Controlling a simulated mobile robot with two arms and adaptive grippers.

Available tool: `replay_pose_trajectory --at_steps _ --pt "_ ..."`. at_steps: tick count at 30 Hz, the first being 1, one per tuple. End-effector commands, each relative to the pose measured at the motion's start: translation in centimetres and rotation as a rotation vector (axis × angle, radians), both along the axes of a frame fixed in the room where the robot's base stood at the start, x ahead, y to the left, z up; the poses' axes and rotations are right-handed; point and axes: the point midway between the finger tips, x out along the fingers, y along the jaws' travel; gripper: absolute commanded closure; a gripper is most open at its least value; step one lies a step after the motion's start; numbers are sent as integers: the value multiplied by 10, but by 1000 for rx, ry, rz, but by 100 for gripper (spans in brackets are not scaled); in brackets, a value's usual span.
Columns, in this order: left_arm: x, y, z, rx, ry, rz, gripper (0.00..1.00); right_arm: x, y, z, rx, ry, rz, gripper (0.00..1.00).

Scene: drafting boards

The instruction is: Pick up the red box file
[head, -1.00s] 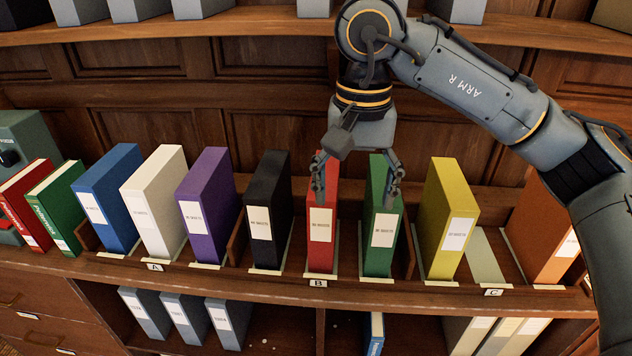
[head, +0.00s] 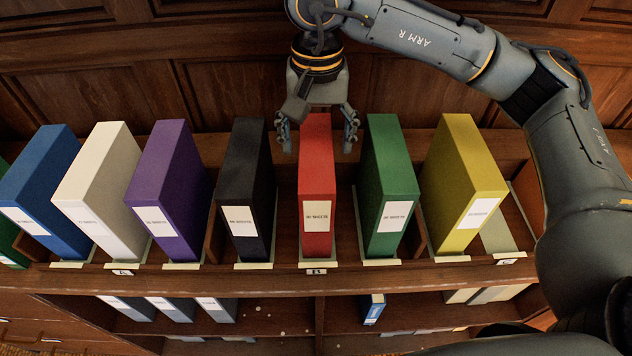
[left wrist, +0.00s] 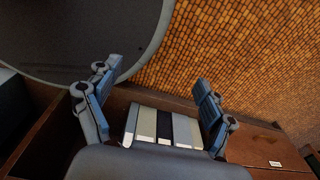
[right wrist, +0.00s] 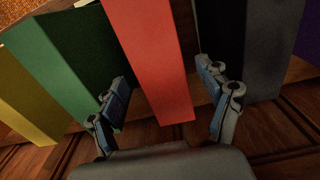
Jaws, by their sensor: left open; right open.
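The red box file (head: 316,175) stands upright on the shelf between the black box file (head: 246,170) and the green box file (head: 389,170), with a gap on each side. My right gripper (head: 317,140) is open above and behind its top rear end, one finger to each side. In the right wrist view, the red box file (right wrist: 155,60) lies between the open fingers (right wrist: 165,105), and neither finger clearly touches it. My left gripper (left wrist: 155,100) is open in the left wrist view, away from the red box file; it is not in the head view.
Blue (head: 48,190), white (head: 107,180) and purple (head: 170,185) box files stand to the left, and a yellow one (head: 463,175) to the right. Wooden dividers separate the groups. A wood-panelled back (head: 240,90) rises behind. Grey files (head: 170,308) stand on the shelf below.

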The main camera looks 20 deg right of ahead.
Motion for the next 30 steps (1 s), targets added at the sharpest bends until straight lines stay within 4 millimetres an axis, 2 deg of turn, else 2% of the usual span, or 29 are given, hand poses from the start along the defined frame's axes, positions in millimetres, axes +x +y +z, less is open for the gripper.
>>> replay_pose_trajectory --at_steps 5,9,12,16,25,26,30 --pt "15 -2 5 -3 -24 0 18 -1 0 -14 0 1 1 22" --pt "22 -2 17 -4 -34 0 18 -4 1 -26 -2 5 2 22" --pt "21 -2 27 -4 -33 0 18 -7 2 -41 -2 5 1 22" --pt "18 -2 30 -3 -28 0 18 -6 2 -59 0 3 0 22" --pt "10 -1 29 -2 -16 0 18 -5 2 -67 1 -1 0 22" --pt "10 -1 29 -1 -16 0 18 -5 2 -66 1 -1 0 26" --pt "10 -1 29 -1 -16 0 18 -5 2 -66 1 -1 0 54"
